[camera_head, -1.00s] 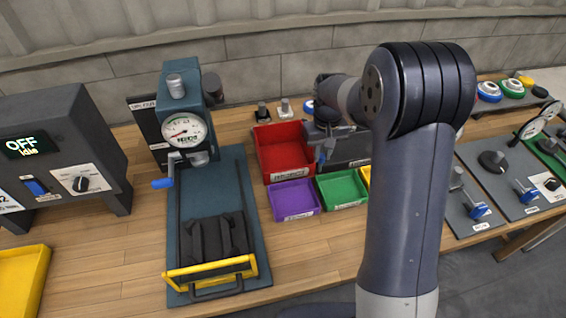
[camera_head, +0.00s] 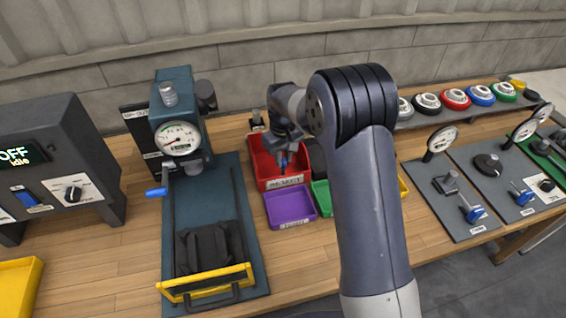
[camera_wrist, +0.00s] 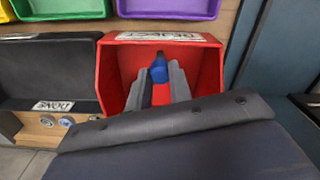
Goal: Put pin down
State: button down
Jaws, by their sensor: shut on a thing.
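My gripper (camera_head: 283,158) is over the red bin (camera_head: 261,168) and points down toward it. The same bin, labelled REJECT, fills the middle of the wrist view (camera_wrist: 116,78). My gripper's grey fingers (camera_wrist: 158,88) are shut on a pin with a blue end (camera_wrist: 158,71). The blue end shows between the fingertips, with the bin's red floor and walls around it in the picture. The rest of the pin is hidden by the fingers. I cannot tell whether the pin touches the bin.
A purple bin (camera_head: 290,209) and a green bin (camera_head: 320,197) stand in front. A dark bin labelled DONE (camera_wrist: 48,82) is beside the red one. A blue press with a dial (camera_head: 178,140) stands to the left. Several coloured round parts line the back right.

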aim_at(283, 160)
jog(key=shift+f, duration=1.6)
jog(key=c, duration=1.6)
grip_release()
jog(key=shift+o, duration=0.2)
jog(key=shift+r, duration=0.1)
notch_tip(283, 160, up, 12)
jog(key=shift+b, duration=0.4)
jog(key=shift+r, duration=0.1)
